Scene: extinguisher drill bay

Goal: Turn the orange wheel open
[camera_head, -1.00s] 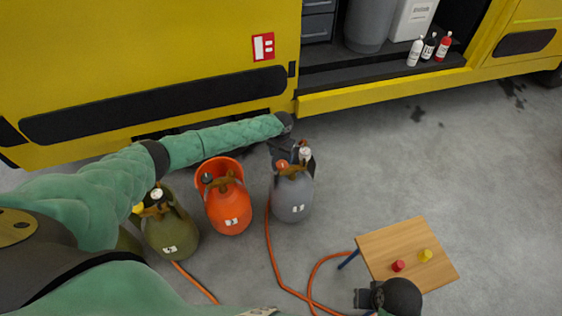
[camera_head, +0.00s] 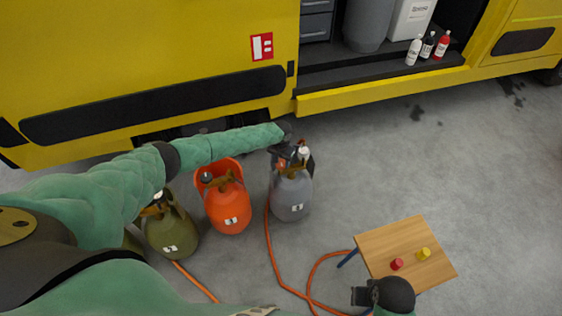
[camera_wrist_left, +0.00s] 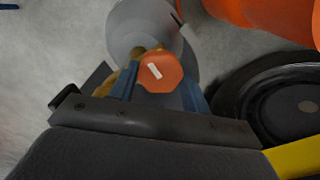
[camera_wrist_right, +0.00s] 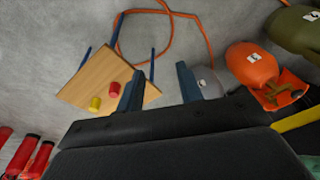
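The orange wheel (camera_head: 281,165) sits on top of the grey cylinder (camera_head: 291,198), partly hidden by my left gripper in the head view. In the left wrist view the wheel (camera_wrist_left: 160,72) is a faceted orange knob with a white mark. It appears between the two blue fingers of my left gripper (camera_wrist_left: 161,88), which stand apart at its left and right sides. I cannot tell whether they touch it. In the head view my left gripper (camera_head: 286,152) is just above and behind the wheel. My right gripper (camera_wrist_right: 159,84) is open and empty, beside the wooden table.
An orange cylinder (camera_head: 228,207) and an olive one (camera_head: 171,233) stand left of the grey cylinder. A small wooden table (camera_head: 388,249) holds a red and a yellow piece. An orange hose (camera_head: 274,258) lies on the floor. The yellow truck (camera_head: 160,60) stands behind.

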